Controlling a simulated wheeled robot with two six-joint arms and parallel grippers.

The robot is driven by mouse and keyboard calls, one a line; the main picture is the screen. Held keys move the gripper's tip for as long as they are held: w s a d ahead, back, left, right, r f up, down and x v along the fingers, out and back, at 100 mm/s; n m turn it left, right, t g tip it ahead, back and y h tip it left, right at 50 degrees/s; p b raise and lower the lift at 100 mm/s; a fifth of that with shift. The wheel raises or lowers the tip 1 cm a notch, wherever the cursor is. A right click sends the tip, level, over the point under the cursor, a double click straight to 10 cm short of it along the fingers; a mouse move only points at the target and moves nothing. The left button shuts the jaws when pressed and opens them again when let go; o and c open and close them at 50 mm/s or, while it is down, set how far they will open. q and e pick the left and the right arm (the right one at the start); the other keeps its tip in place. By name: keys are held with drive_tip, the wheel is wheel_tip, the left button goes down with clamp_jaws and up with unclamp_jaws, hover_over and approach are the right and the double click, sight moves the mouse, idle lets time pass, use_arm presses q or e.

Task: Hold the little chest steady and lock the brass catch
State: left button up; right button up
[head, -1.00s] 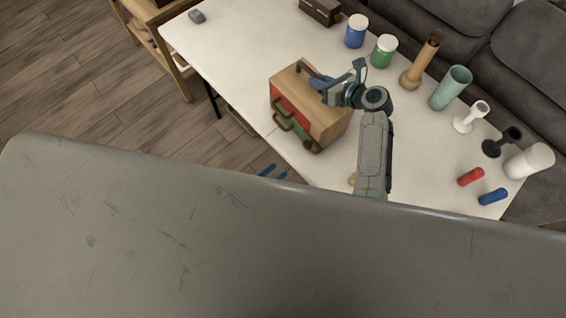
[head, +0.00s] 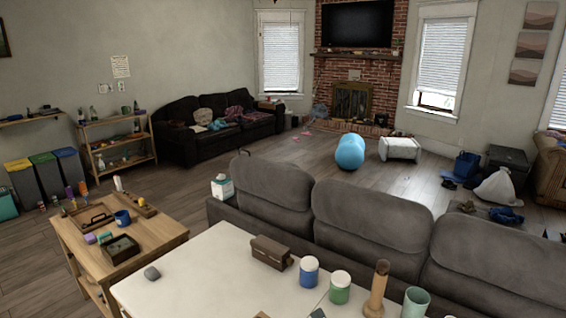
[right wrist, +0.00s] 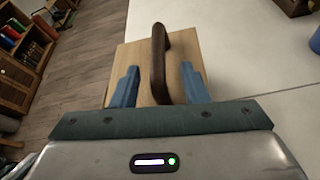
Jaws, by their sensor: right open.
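A small dark brown chest (head: 270,252) stands near the back edge of the white table in the head view. It looks closed; a brass catch cannot be made out. My right gripper (right wrist: 159,86) is open in the right wrist view. The fingers do not appear closed on the handle. Only a sliver of that box shows at the bottom edge of the head view. My left gripper is in neither view.
A grey mouse-like object (head: 152,273) lies left on the white table (head: 200,275). A grey sofa (head: 370,215) stands behind.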

drive_tip(key=shift+o, duration=0.2)
drive_tip(key=o, duration=0.5)
